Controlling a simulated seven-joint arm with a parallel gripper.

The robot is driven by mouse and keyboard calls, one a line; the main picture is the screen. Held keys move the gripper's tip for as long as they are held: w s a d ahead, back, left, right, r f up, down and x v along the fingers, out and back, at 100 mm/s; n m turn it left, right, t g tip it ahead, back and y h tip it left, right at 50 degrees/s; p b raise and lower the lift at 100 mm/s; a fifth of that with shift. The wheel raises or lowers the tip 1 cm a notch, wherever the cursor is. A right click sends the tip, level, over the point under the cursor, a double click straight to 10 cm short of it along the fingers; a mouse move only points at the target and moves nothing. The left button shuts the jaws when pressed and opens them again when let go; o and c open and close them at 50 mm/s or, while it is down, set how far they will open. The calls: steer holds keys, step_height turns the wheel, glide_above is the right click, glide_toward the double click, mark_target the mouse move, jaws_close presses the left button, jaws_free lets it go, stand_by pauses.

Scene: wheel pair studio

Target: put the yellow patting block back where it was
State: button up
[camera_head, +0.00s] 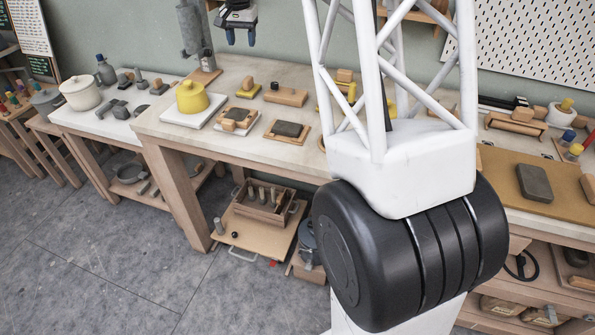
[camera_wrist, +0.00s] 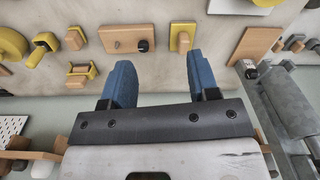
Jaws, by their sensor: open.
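My gripper (camera_head: 241,38) is open and empty, raised near the wall above the back of the light table. Its two blue fingers (camera_wrist: 160,78) stand apart in the wrist view with nothing between them. A yellow block with a wooden handle (camera_head: 247,90) lies on the table below; it also shows beyond one finger in the wrist view (camera_wrist: 182,40). A second wood-and-yellow block (camera_wrist: 82,72) lies farther left in the wrist view. I cannot tell for sure which is the patting block.
A wooden block with a black knob (camera_head: 286,97) lies beside the yellow block. A yellow pot (camera_head: 192,97), wooden pieces and a dark slab (camera_head: 287,129) sit nearer the front. A grey column (camera_head: 193,30) stands left of my gripper. My white truss hides part of the table.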

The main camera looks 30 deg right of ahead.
steer(key=s+a+r+n+t, duration=0.1)
steer(key=s+a+r+n, duration=0.15)
steer(key=s, duration=1.15)
steer(key=s+a+r+n, duration=0.1)
steer(key=s+a+r, duration=0.2)
steer(key=s, duration=1.2)
steer(key=s+a+f+n, duration=0.1)
steer(key=s+f, duration=0.1)
steer(key=s, duration=0.6)
steer(key=s+a+f+n, duration=0.1)
steer(key=s+f, duration=0.2)
steer(key=s, duration=0.6)
steer(key=s+a+f+n+t, duration=0.1)
steer(key=s+f, duration=0.2)
steer(key=s, duration=0.6)
steer(key=shift+s+f, duration=0.1)
